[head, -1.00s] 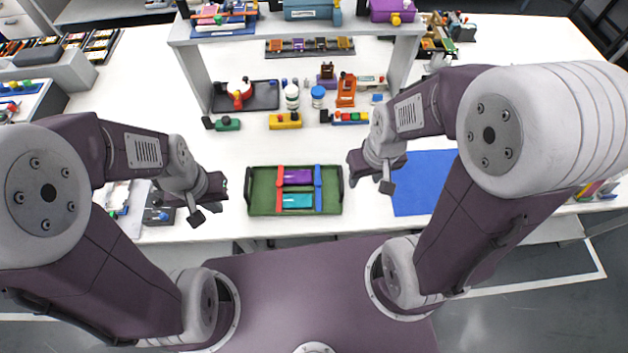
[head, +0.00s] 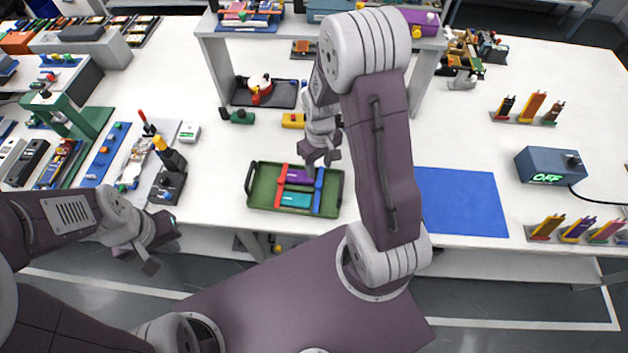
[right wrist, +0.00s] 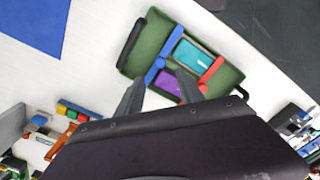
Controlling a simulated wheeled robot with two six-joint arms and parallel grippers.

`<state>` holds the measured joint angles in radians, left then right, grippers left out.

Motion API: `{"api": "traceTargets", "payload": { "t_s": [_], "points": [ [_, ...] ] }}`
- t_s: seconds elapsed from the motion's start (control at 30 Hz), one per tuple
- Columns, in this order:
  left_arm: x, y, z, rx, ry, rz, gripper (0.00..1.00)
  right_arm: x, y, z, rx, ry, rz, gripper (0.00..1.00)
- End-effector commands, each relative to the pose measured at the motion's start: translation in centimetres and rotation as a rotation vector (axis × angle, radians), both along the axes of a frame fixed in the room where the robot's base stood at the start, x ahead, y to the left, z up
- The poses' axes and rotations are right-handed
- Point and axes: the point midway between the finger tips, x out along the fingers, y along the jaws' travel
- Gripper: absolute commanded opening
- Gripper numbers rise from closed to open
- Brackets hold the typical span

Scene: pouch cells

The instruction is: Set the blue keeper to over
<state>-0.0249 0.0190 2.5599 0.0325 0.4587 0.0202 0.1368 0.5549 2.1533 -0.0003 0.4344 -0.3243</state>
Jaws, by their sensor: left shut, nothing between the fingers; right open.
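The green tray (head: 252,190) lies on the white table with a purple cell (head: 299,177) behind a teal cell (head: 296,199). A red keeper (head: 280,190) runs along the cells' left ends and the blue keeper (head: 318,192) along their right ends. I cannot tell whether the blue keeper overlaps the cells. My right gripper (head: 322,166) is open above the tray's back edge, near the blue keeper's far end. In the right wrist view the blue keeper (right wrist: 171,42) shows beyond the open fingers (right wrist: 160,92), apparently not touching them. My left gripper (head: 152,264) is shut and empty, off the table's front edge.
A blue mat (head: 460,200) lies right of the tray. A black tray (head: 290,95) and a shelf (head: 215,70) stand behind. A black device (head: 170,180) stands to the left. The table beside the green tray's left side is clear.

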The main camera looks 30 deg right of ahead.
Motion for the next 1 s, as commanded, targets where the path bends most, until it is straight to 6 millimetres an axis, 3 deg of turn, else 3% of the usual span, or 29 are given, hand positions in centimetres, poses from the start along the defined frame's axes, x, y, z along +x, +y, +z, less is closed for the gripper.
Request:
{"api": "traceTargets", "payload": {
  "t_s": [0.13, 0.4, 0.5, 0.83, 0.87, 1.0],
  "points": [
    [0.0, 0.0, 0.1, 0.0, 0.0, 0.0, 0.0, -0.1, 0.0, -1.6, 0.001, 0.005, 0.0, 0.44],
    [0.0, 0.0, 0.4, 0.0, 0.0, 0.0, 0.0, -0.2, 0.1, -7.0, 0.001, 0.005, 0.001, 0.44],
    [0.0, 0.0, 0.5, 0.0, 0.0, 0.0, 0.0, -0.1, 0.1, -8.2, 0.001, 0.002, 0.001, 0.44],
    [0.0, 0.0, 0.5, 0.0, 0.0, 0.0, 0.0, 0.0, 0.1, -9.0, 0.0, -0.001, 0.001, 0.44],
    [0.0, 0.0, 0.5, 0.0, 0.0, 0.0, 0.0, 0.0, 0.1, -9.0, 0.0, -0.001, 0.001, 0.39],
    [0.0, 0.0, 0.5, 0.0, 0.0, 0.0, 0.0, 0.0, 0.1, -9.0, 0.0, -0.001, 0.001, 0.0]
  ]
}}
